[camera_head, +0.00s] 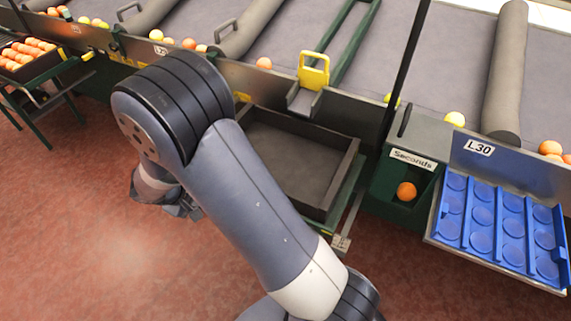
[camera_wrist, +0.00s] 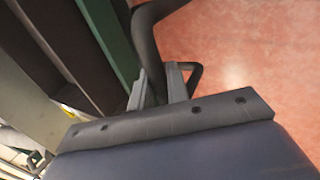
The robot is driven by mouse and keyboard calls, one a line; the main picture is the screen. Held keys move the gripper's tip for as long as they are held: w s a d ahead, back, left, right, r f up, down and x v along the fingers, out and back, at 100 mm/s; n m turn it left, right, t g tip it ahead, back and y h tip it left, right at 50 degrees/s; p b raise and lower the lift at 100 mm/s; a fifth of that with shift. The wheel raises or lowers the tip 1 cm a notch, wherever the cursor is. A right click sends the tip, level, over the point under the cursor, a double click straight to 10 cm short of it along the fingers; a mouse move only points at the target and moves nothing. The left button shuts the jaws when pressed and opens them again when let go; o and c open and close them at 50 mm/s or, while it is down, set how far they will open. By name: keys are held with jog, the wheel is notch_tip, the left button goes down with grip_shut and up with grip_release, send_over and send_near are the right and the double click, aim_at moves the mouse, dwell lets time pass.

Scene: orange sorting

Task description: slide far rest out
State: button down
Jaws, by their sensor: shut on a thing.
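An empty dark crate (camera_head: 325,214) sits on a green-sided rest (camera_head: 350,190) with a metal rail, below the conveyor in the middle of the head view. My gripper (camera_head: 182,208) is left of the crate, mostly hidden behind my arm. In the wrist view my gripper (camera_wrist: 158,88) is shut on a dark curved bar (camera_wrist: 145,35), which looks like a handle. It runs beside a green beam (camera_wrist: 112,40). The bar's far end and its join to the rest cannot be made out.
A crate of oranges (camera_head: 28,55) stands on a green stand at far left. A yellow handle (camera_head: 314,72) is above the empty crate. The Seconds bin (camera_head: 400,215) and a blue tray (camera_head: 497,220) are at right. Red floor (camera_head: 80,240) is open at lower left.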

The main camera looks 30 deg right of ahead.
jog(key=s+a+b, duration=0.2)
jog(key=s+a, duration=0.4)
jog(key=a, duration=0.2)
jog(key=shift+a, duration=0.4)
jog(key=c, duration=1.6)
grip_release()
jog(key=shift+s+a, duration=0.6)
jog(key=shift+a, duration=0.2)
jog(key=shift+o, duration=0.3)
jog(key=o, duration=0.5)
jog(key=shift+o, duration=0.2)
jog(key=shift+r, duration=0.1)
